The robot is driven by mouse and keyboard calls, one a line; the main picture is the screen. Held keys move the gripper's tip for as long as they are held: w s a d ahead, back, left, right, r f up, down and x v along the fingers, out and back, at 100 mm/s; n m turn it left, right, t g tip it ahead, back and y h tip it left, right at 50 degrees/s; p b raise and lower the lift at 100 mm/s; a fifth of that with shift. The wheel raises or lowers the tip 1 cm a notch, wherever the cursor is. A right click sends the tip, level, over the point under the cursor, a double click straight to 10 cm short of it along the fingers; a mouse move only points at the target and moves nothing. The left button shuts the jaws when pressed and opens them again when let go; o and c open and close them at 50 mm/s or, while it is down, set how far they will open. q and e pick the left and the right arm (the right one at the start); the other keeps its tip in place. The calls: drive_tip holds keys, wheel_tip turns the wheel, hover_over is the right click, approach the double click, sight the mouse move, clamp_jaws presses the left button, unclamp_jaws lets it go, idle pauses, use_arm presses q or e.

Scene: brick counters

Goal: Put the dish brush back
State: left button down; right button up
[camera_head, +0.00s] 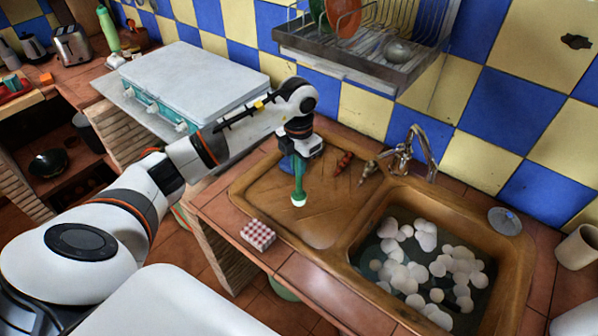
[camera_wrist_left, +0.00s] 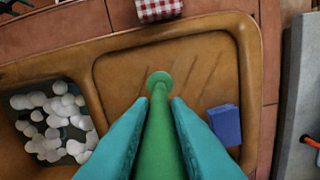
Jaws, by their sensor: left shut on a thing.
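The green dish brush (camera_head: 299,184) hangs from my left gripper (camera_head: 298,156) above the drainboard side of the brown sink, its round white-tipped end pointing down. In the left wrist view the green brush (camera_wrist_left: 158,125) lies between the two teal fingers of my left gripper (camera_wrist_left: 158,112), which are shut on it. The brush's upper part is hidden by the gripper in the head view. My right gripper does not show in either view.
The sink (camera_head: 345,222) has a basin with foamy water (camera_head: 385,240) at right. A blue sponge (camera_wrist_left: 226,125) lies on the drainboard. A checkered red-and-white item (camera_head: 258,235) sits by the front edge. A faucet (camera_head: 411,153) and a wall dish rack (camera_head: 360,68) stand behind.

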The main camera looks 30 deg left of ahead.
use_arm(q)
drive_tip(key=shift+w+f+p, duration=0.15)
drive_tip(key=shift+f+p, duration=0.4)
drive_tip(key=shift+f, duration=1.5)
drive_tip(key=c, duration=1.8)
unclamp_jaws()
drive_tip(key=shift+f, duration=0.1)
drive_tip(key=o, duration=0.4)
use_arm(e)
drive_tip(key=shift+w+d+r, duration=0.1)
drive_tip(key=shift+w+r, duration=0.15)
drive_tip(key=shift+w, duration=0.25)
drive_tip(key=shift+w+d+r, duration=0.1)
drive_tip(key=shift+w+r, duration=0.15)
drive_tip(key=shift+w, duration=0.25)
use_arm(q)
drive_tip(key=shift+o, duration=0.2)
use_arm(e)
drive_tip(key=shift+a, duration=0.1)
